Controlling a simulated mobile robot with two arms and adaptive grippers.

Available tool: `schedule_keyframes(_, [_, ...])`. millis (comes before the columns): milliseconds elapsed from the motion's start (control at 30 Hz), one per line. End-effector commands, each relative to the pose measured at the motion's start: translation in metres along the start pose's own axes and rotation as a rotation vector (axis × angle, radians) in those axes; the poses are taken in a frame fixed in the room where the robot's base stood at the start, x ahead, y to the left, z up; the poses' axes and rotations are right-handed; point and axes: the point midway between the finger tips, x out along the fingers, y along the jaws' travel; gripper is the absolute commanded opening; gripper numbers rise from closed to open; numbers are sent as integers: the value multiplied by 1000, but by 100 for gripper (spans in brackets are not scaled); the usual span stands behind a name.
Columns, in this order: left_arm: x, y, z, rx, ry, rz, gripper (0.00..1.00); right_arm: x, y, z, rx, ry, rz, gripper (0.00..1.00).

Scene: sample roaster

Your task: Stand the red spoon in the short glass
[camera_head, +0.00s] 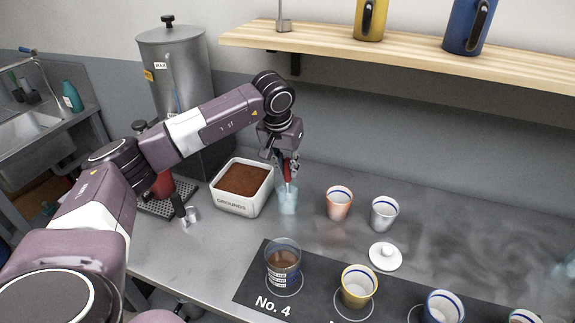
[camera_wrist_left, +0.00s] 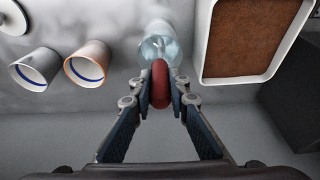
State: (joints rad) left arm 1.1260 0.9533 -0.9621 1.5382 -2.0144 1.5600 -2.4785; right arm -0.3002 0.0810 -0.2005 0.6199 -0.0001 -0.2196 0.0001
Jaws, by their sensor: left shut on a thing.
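The red spoon (camera_head: 288,171) is held by my left gripper (camera_head: 284,163), with its handle pointing down in the head view. The short glass (camera_head: 288,202), pale blue and clear, stands on the counter directly below. In the left wrist view the red spoon (camera_wrist_left: 160,82) sits between the fingertips of my left gripper (camera_wrist_left: 160,101), and the short glass (camera_wrist_left: 161,43) shows just beyond it. The spoon's lower part lines up with the glass mouth. I cannot tell how far it is inside. My right gripper is not in view.
A white grounds box (camera_head: 243,207) stands close left of the glass. A copper-coloured cup (camera_head: 339,205) and a grey-white cup (camera_head: 384,214) stand to the right. A black mat (camera_head: 318,299) with several cups lies in front. A shelf (camera_head: 415,52) hangs above.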

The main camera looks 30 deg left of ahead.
Motion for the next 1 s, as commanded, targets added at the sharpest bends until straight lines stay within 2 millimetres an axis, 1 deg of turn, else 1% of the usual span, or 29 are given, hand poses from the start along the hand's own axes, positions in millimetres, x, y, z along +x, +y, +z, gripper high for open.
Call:
schedule_keyframes(133, [5, 0, 1, -1, 0, 0, 0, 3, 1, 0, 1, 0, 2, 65])
schedule_keyframes(433, [5, 0, 1, -1, 1, 0, 0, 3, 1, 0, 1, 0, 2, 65])
schedule_keyframes(467, [5, 0, 1, -1, 1, 0, 17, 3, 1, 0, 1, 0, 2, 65])
schedule_keyframes(633, [5, 0, 1, 0, 1, 0, 36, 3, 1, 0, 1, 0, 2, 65])
schedule_keyframes(900, [5, 0, 1, 0, 1, 0, 36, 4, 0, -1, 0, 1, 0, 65])
schedule_keyframes(1000, [0, 0, 0, 0, 3, 0, 36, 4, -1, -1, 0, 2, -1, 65])
